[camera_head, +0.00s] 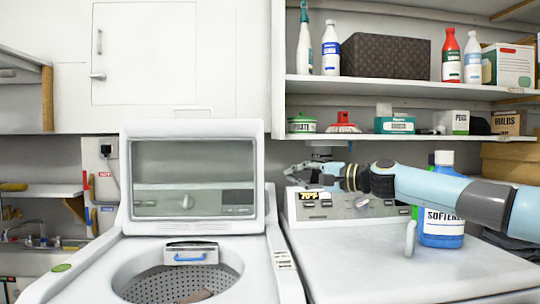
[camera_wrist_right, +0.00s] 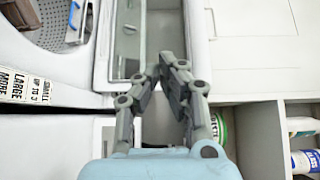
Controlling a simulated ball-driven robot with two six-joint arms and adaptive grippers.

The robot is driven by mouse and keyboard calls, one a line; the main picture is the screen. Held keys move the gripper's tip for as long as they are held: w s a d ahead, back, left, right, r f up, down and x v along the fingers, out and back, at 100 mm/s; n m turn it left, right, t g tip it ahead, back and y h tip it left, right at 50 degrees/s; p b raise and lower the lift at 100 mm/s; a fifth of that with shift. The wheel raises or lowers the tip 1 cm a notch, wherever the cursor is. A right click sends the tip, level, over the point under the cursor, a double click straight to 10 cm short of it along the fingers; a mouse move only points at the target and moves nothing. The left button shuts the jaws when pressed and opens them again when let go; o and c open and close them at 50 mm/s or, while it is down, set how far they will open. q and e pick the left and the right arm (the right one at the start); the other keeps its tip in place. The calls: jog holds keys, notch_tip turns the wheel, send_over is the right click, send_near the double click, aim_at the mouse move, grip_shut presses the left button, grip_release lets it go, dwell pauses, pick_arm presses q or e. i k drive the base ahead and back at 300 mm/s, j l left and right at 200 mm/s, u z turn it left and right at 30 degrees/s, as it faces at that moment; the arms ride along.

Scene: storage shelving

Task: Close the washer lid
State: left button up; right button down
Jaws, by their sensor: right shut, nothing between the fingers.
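The washer (camera_head: 85,262) stands at the lower left with its perforated drum open. Its lid (camera_head: 193,130), a white frame around a glass window, stands raised almost upright behind the drum opening. My right gripper (camera_head: 291,171) is just right of the lid's right edge, above the neighbouring machine's control panel. In the right wrist view the gripper (camera_wrist_right: 163,66) has its fingertips together and empty, in front of the lid's frame (camera_wrist_right: 103,40). I cannot tell whether they touch it. My left gripper is not in view.
A second white machine (camera_head: 400,268) stands right of the washer, with a blue softener bottle (camera_head: 441,235) behind my right arm. Shelves (camera_head: 390,87) with bottles and boxes hang above. A white cabinet (camera_head: 180,55) is above the lid. Space in front of the lid is clear.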

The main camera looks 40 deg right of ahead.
aim_at(130, 130)
jog(key=i+l, duration=0.45)
jog(key=l, duration=0.15)
jog(key=i+l, duration=0.5)
jog(key=l, duration=0.15)
